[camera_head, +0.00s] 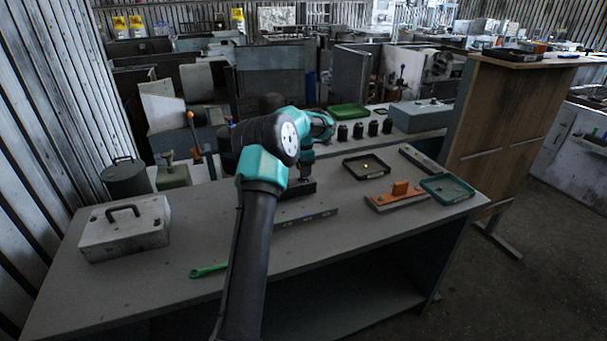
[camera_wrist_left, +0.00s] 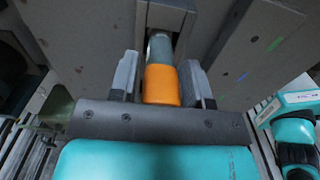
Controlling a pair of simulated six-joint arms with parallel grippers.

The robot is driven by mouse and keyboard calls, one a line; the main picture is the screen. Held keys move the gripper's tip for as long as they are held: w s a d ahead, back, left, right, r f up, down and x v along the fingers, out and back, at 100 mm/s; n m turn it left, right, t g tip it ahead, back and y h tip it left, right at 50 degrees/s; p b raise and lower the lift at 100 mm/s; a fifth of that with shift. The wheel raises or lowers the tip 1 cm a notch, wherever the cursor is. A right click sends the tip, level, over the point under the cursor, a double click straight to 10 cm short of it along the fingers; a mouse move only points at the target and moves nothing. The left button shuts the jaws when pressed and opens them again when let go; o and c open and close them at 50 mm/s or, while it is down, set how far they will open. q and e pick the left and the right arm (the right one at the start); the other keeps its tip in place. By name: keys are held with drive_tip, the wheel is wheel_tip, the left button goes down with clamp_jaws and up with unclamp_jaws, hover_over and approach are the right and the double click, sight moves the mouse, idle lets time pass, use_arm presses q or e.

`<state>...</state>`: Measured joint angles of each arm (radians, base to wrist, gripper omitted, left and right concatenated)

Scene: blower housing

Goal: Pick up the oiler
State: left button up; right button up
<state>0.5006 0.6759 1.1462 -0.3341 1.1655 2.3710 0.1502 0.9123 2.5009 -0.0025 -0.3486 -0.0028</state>
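A cylinder with an orange lower part and a grey upper part (camera_wrist_left: 163,85), which looks like the oiler, shows in the left wrist view. It sits between the two fingers of my left gripper (camera_wrist_left: 161,80). The fingers look spread on either side of it, with a narrow gap at the left; contact at the right is unclear. In the head view my left arm reaches over the bench, and the left gripper (camera_head: 303,176) points down near its middle. My arm and gripper hide the cylinder there. My right gripper is not in view.
A grey bar with coloured marks (camera_head: 306,216) lies close to the gripper. A grey metal box (camera_head: 124,228) stands at the left and a green wrench (camera_head: 208,270) in front. Small trays (camera_head: 367,167) and an orange-handled float (camera_head: 398,196) are at the right.

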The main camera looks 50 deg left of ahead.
use_arm(q)
drive_tip(key=c, duration=0.7)
wheel_tip(320, 180, up, 10)
idle(0.5)
